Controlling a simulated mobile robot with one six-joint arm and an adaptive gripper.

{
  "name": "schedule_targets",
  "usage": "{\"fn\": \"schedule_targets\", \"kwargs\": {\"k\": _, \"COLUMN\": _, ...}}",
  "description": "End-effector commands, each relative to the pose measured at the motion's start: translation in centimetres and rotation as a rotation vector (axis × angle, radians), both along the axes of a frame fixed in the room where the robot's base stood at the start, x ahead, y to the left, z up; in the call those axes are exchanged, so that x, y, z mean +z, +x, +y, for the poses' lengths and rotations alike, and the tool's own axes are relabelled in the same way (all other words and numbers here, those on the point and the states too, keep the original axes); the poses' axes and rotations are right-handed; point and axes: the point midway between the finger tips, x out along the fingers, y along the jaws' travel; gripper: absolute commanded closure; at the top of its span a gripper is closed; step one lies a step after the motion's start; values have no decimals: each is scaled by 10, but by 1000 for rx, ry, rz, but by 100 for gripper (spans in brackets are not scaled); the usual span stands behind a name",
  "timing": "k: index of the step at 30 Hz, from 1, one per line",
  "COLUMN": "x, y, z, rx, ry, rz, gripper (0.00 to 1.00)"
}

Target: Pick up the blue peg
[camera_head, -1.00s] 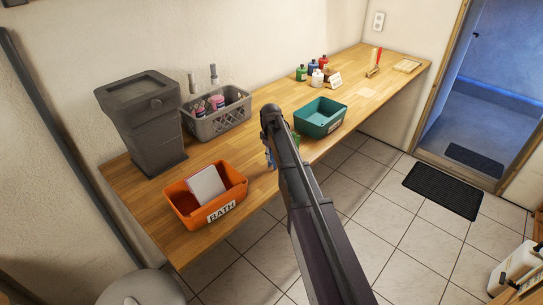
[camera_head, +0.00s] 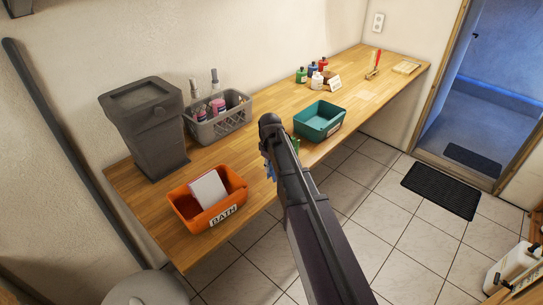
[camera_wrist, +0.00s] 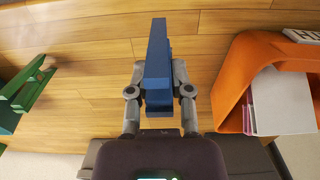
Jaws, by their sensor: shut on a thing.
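The blue peg (camera_wrist: 157,55) stands out in the middle of the wrist view, long and flat-sided. My gripper (camera_wrist: 159,92) is shut on it, with one grey finger pressed against each side. The wooden counter shows behind the peg; I cannot tell whether the peg touches it. In the head view my arm hides most of the gripper, and only a small blue bit (camera_head: 267,170) shows at the arm's left side.
A green peg (camera_wrist: 28,84) lies left of my gripper. An orange bin (camera_wrist: 232,80) labelled BATH is close on the right. On the counter (camera_head: 250,150) also stand a teal bin (camera_head: 320,130), a grey basket (camera_head: 222,125) and a dark lidded bin (camera_head: 150,140).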

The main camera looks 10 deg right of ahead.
Motion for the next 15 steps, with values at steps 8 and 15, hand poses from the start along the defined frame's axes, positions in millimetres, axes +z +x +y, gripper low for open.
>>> {"fn": "schedule_targets", "kwargs": {"k": 8, "x": 5, "y": -53, "z": 12, "rx": 1, "ry": 0, "rz": 0, "gripper": 97}}
{"fn": "schedule_targets", "kwargs": {"k": 15, "x": 7, "y": -69, "z": 17, "rx": 0, "ry": 0, "rz": 0, "gripper": 97}}
